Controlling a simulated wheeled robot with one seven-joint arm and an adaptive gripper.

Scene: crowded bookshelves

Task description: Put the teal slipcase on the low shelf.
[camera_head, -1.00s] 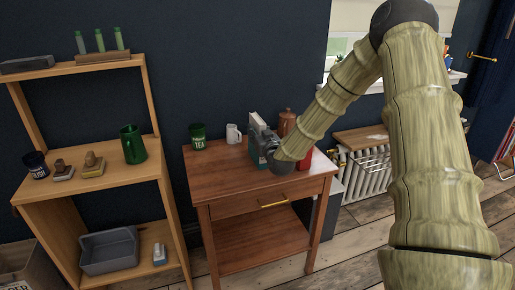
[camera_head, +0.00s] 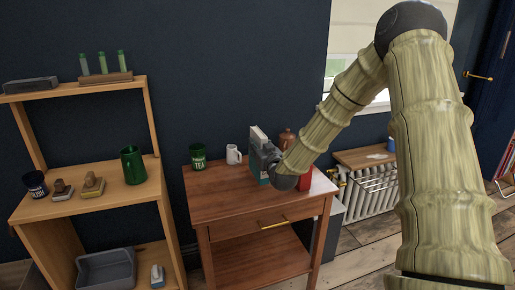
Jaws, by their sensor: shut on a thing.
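The teal slipcase (camera_head: 257,153), with a pale top edge, stands upright over the right part of the wooden side table (camera_head: 225,200). My gripper (camera_head: 268,165) is at its right side and shut on it; the fingers are mostly hidden by the wrist and the case. I cannot tell whether its base touches the tabletop. The side table has a bare low shelf (camera_head: 258,268) under its drawer. The wooden shelf unit at left also has a low board (camera_head: 143,256), partly cut off by the picture's bottom edge.
A green TEA mug (camera_head: 198,156) and white mug (camera_head: 233,154) stand left of the slipcase. A brown canister (camera_head: 287,138) and red object (camera_head: 304,180) are close to my wrist. A grey bin (camera_head: 105,268) and small block (camera_head: 157,276) occupy the shelf unit's low board.

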